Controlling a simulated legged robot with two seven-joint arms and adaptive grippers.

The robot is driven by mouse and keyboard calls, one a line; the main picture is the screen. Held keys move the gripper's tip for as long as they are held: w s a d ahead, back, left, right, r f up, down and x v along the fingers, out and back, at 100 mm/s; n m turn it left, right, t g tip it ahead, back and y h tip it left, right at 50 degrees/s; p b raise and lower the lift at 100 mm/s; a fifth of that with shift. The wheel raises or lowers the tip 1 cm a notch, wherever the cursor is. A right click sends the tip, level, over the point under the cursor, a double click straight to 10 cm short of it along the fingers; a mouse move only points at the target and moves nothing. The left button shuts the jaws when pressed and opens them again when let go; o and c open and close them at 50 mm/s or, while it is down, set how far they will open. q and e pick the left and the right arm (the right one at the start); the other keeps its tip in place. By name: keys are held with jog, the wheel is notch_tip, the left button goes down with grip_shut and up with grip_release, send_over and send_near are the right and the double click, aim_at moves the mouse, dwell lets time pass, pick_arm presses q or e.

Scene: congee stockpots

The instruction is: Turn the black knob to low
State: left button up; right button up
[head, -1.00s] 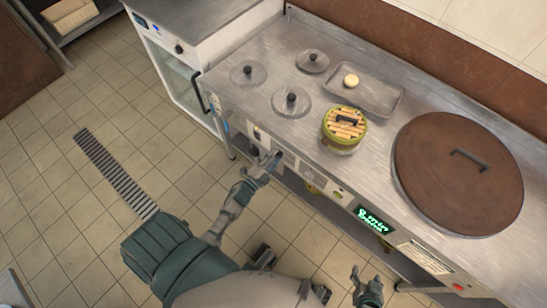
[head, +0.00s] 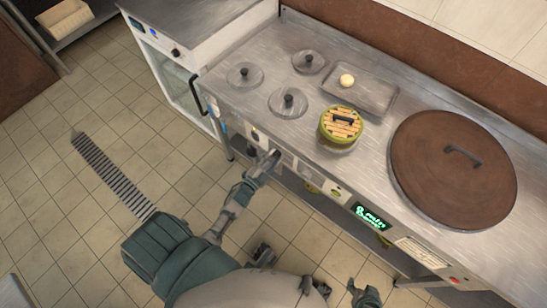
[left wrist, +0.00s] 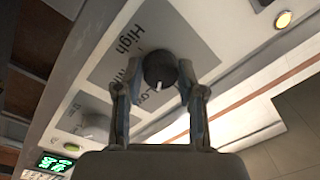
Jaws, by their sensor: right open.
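The black knob (left wrist: 159,69) sits on a grey printed panel (left wrist: 112,72) in the left wrist view. Its white pointer mark faces down in that picture, near the "Low" print; "High" is printed to its upper left. My left gripper (left wrist: 160,76) has a finger on either side of the knob, with the tips close against its sides. In the head view my left gripper (head: 271,158) is at the counter's front panel and hides the knob. My right gripper (head: 364,296) is open and empty at the bottom, away from the panel.
The steel counter holds a large brown lid (head: 452,190), a bamboo steamer (head: 341,124), a tray (head: 378,98) and several small lidded pots. A green display (head: 371,217) is farther right on the front panel. A glass-door cabinet (head: 176,78) adjoins on the left.

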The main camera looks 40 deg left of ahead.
pick_arm(q)
jog(key=o, duration=0.3)
jog(key=shift+a+f, duration=0.1)
jog(key=shift+f, duration=0.15)
jog(key=shift+o, duration=0.2)
jog(key=shift+r, duration=0.1)
jog(key=shift+s, duration=0.1)
jog(key=s, duration=1.1)
jog(key=shift+s+a+f, duration=0.35)
jog(key=shift+s, duration=0.05)
